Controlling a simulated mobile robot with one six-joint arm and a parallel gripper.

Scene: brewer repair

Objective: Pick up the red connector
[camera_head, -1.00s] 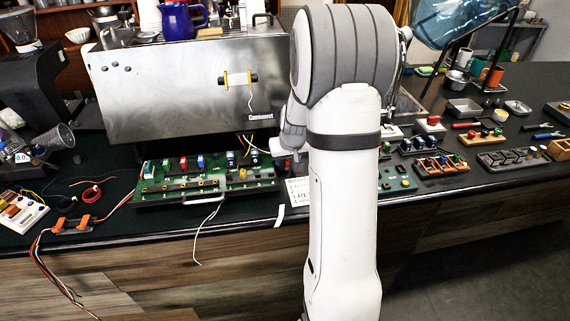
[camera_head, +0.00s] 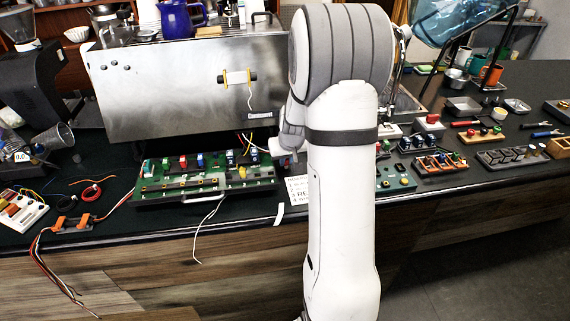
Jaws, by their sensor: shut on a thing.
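A small red connector (camera_head: 183,161) stands in the back row of the green circuit board (camera_head: 150,197), among blue, white and green ones. My gripper (camera_head: 284,148) shows only in part at the board's right end, left of my upright white arm. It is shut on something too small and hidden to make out. The gripper is well to the right of the red connector on the board and apart from it.
A steel brewer (camera_head: 180,95) stands behind the board. Loose wires and orange clips (camera_head: 72,222) lie at the left. A paper note (camera_head: 298,188) lies beside the board. Several small part trays (camera_head: 440,163) fill the right side. My arm hides the middle.

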